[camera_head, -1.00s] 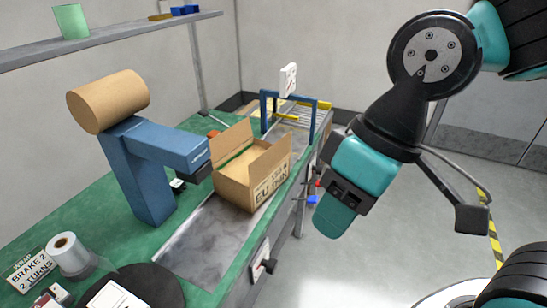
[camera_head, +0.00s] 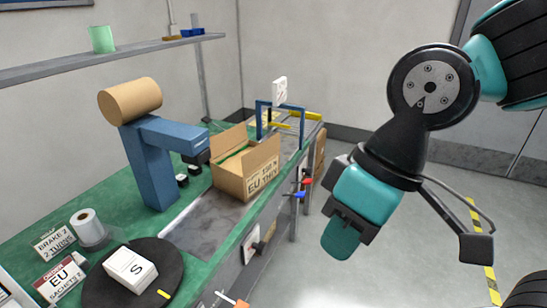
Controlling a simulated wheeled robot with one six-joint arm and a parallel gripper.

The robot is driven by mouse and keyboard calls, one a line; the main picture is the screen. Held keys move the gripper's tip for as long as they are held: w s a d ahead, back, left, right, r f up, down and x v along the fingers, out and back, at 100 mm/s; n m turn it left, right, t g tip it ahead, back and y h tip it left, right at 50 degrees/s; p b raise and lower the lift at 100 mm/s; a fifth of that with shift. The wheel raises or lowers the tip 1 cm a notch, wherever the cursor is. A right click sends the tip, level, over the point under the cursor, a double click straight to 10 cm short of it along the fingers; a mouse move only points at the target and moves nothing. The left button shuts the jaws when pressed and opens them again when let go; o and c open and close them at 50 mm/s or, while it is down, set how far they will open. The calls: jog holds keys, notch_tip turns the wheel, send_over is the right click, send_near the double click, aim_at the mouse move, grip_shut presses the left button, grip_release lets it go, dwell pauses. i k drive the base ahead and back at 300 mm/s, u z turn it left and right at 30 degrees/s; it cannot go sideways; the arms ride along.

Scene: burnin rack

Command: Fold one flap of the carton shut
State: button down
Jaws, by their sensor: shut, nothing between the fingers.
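The carton (camera_head: 262,181) is a brown cardboard box on the grey strip of the bench, with "EU" printing on its near side. Its top is open, and flaps stand up at its back left and right sides. Something green shows inside; the rest of the inside is hidden. My gripper (camera_head: 341,243) is at the right of the carton, clear of it and in front of the bench edge, pointing down. Its fingers are together with nothing between them.
A blue post (camera_head: 152,165) with an arm and brown roll stands left of the carton, its head close to it. A blue frame (camera_head: 262,122) and rollers lie behind. A dark turntable (camera_head: 105,291) bears a white box (camera_head: 130,268).

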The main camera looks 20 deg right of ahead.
aim_at(251, 160)
jog(key=u, duration=0.3)
jog(key=i, duration=0.95)
jog(key=z, duration=0.45)
